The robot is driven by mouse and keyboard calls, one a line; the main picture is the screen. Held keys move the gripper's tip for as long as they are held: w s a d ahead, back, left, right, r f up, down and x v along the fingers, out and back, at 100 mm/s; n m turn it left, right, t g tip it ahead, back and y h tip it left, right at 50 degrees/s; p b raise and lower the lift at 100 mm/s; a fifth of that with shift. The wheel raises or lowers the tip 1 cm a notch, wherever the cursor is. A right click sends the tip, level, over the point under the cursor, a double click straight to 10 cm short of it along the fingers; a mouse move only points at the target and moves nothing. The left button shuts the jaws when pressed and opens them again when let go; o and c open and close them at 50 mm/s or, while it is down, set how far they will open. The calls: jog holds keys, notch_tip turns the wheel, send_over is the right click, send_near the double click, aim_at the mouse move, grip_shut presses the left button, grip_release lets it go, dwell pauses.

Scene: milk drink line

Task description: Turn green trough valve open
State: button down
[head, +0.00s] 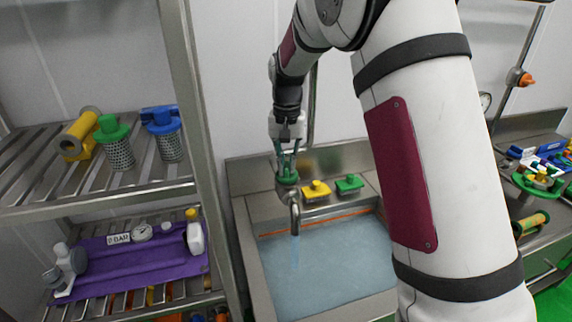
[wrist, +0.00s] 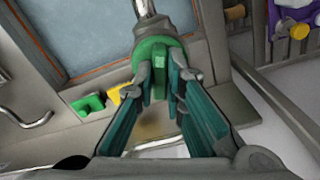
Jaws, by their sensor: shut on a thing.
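The green trough valve (wrist: 158,52) sits at the base of a metal spout in the wrist view. It also shows in the head view (head: 288,183) at the back left of the trough (head: 248,262). My gripper (head: 287,164) comes down on it from above. In the wrist view my gripper (wrist: 161,84) has its two fingers on either side of the valve's upright green handle, shut on it. The handle is partly hidden by the fingers.
A yellow piece (head: 316,190) and a green piece (head: 349,184) sit on the trough's back ledge, close to the valve. A metal rack (head: 100,200) with strainers and a purple mat (head: 150,258) stands left. A cluttered bench (head: 532,226) is at right.

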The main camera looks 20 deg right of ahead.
aim_at(287, 165)
jog(key=shift+w+n+b, duration=0.1)
jog(key=shift+n+b, duration=0.25)
jog(key=shift+n, duration=1.65)
jog(key=c, duration=1.7)
grip_release()
jog(key=shift+o, duration=0.2)
notch_tip(287, 165, up, 12)
